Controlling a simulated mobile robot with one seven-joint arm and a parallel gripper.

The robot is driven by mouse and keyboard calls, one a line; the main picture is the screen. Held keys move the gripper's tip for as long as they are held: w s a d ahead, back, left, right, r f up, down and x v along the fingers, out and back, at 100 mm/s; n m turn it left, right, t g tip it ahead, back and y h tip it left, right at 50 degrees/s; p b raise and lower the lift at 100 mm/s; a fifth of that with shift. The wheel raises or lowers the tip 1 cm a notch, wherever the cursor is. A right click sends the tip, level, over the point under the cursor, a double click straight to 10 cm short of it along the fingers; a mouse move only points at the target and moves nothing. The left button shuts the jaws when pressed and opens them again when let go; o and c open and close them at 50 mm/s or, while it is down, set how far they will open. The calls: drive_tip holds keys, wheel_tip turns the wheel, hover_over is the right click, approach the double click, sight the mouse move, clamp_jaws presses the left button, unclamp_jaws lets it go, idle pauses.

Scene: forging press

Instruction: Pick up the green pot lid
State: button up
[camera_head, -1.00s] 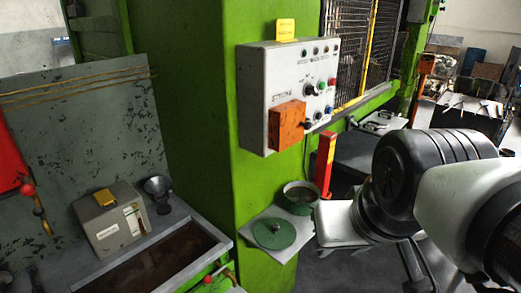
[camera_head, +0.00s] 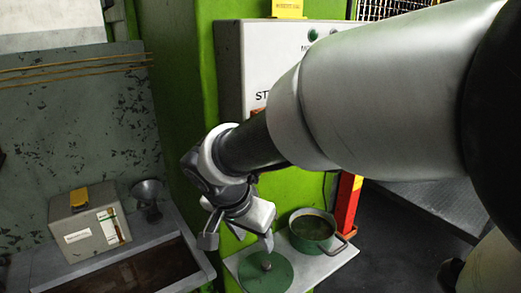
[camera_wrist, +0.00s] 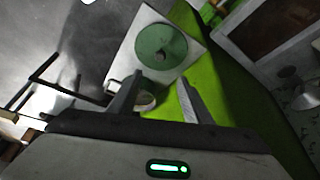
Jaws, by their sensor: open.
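The green pot lid (camera_head: 266,274) lies flat on a small pale shelf (camera_head: 328,262), with a dark knob at its middle. It also shows in the wrist view (camera_wrist: 161,50), beyond the fingertips. My gripper (camera_head: 240,240) is open and empty, above and a little left of the lid in the head view. In the wrist view the two fingers of my gripper (camera_wrist: 160,88) stand apart, and the lid is clear of them. The green pot (camera_head: 312,231) stands on the shelf beside the lid. In the wrist view it is mostly hidden behind the fingers.
A red and yellow post (camera_head: 347,200) stands right behind the pot. The green press column and white control box (camera_head: 262,60) rise behind my arm. At left, a grey box (camera_head: 90,228) and a metal funnel (camera_head: 148,190) stand by a trough.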

hover_over(266, 264)
drive_tip(key=s+a, duration=0.1)
drive_tip(key=s, duration=0.1)
wheel_tip(266, 264, down, 9)
drive_tip(key=shift+f+b, duration=0.1)
drive_tip(key=shift+b, duration=0.25)
drive_tip(key=x, duration=0.5)
drive_tip(key=shift+s+a+f, duration=0.1)
drive_tip(key=shift+s+f, duration=0.05)
drive_tip(key=shift+f, duration=0.05)
clamp_jaws()
